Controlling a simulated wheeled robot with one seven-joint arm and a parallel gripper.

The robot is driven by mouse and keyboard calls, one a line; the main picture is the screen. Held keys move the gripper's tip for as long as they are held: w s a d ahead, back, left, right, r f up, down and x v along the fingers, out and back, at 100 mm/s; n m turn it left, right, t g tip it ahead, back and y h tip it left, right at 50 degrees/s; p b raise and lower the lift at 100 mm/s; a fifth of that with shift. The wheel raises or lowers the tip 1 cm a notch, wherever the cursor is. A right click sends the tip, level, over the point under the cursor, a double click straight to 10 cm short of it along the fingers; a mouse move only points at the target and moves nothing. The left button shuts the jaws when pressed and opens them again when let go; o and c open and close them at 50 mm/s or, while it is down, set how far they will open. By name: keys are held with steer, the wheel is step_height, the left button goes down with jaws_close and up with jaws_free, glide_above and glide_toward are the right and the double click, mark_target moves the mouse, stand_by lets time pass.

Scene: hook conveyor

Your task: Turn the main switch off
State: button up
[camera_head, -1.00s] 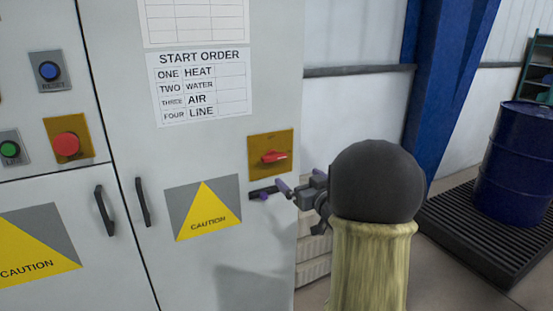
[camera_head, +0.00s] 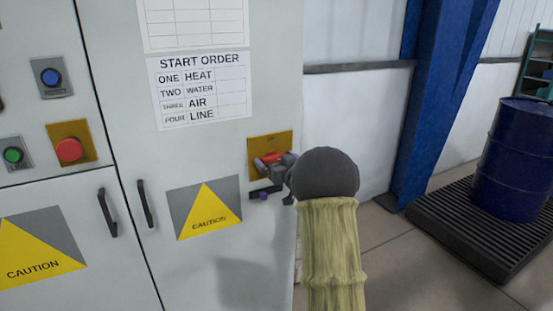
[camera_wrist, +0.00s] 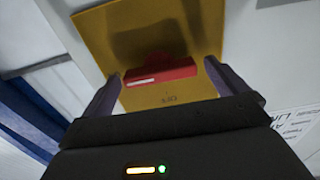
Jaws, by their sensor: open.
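The main switch is a red handle (camera_head: 270,158) on a yellow plate (camera_head: 284,139) on the grey cabinet's right side. In the wrist view the red handle (camera_wrist: 160,76) lies across the picture on the yellow plate (camera_wrist: 205,30), above the small word "OFF". My gripper (camera_head: 266,176) is at the switch in the head view and hides part of the plate. In the wrist view my gripper (camera_wrist: 161,88) is open, with one finger on each side of the handle. I cannot tell whether the fingers touch it.
The cabinet also carries a red push button (camera_head: 69,150), a green button (camera_head: 13,155), a blue reset button (camera_head: 50,76) and black door handles (camera_head: 146,203). A blue drum (camera_head: 515,160) stands far right.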

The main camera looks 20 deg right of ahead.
steer(key=c, duration=1)
steer(key=shift+f+n+b, duration=0.15)
steer(key=shift+n+b, duration=0.25)
steer(key=shift+b, duration=0.2)
steer(key=n+b, duration=0.2)
steer(key=b, duration=0.1)
steer(key=shift+a+f, duration=0.1)
steer(key=n+b, duration=0.5)
steer(key=b, duration=0.1)
steer(key=shift+a+f+n, duration=0.1)
steer(key=shift+n, duration=0.3)
steer(key=n+b, duration=0.4)
steer(key=n, duration=0.1)
steer(key=shift+n+b, duration=0.3)
steer(key=shift+b, duration=0.1)
steer(key=shift+n+b, duration=1.45)
steer(key=shift+n, duration=0.45)
